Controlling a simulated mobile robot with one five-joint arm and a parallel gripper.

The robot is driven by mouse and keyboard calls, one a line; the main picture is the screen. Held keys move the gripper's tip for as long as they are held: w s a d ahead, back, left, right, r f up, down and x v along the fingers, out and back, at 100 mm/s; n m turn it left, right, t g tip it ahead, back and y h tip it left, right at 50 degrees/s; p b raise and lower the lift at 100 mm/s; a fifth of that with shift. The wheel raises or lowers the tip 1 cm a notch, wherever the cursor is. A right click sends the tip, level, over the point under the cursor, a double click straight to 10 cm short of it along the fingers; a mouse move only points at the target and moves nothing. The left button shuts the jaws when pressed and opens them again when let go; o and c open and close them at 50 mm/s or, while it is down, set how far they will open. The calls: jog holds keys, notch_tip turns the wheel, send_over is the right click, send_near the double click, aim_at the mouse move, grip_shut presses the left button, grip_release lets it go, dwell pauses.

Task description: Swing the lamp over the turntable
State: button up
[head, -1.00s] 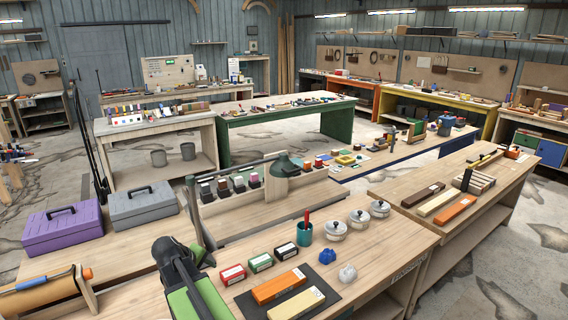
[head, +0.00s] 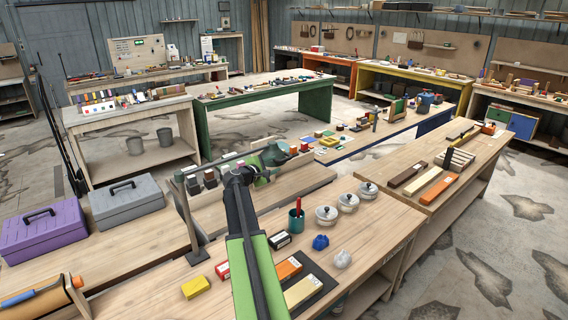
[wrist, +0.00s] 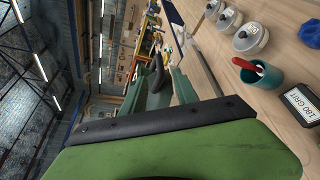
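The lamp has a dark post (head: 187,215) on a flat base on the near bench. Its thin jointed arm (head: 215,162) reaches right to a green shade (head: 274,154), partly covered by my gripper. My gripper (head: 268,168) is raised above the bench at the shade. In the wrist view the two fingers (wrist: 160,92) look apart, with the dark green shade (wrist: 156,82) between or just beyond them. I cannot tell whether they touch it. I cannot pick out the turntable for certain; my arm and the shade cover part of the bench there.
Near my arm are a teal cup (head: 296,220) with a red-handled tool, lidded tins (head: 326,214), a blue lump (head: 320,242), sharpening stones (head: 303,290) and a yellow block (head: 195,287). Purple (head: 45,230) and grey (head: 126,202) toolboxes stand left. Clear floor lies right.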

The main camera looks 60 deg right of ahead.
aim_at(283, 161)
jog(key=b+x, duration=0.1)
jog(key=x, duration=0.8)
jog(key=shift+d+f+b, duration=0.1)
jog(key=shift+d+b, duration=0.25)
jog(key=shift+d, duration=0.05)
jog(key=shift+c, duration=0.5)
grip_shut()
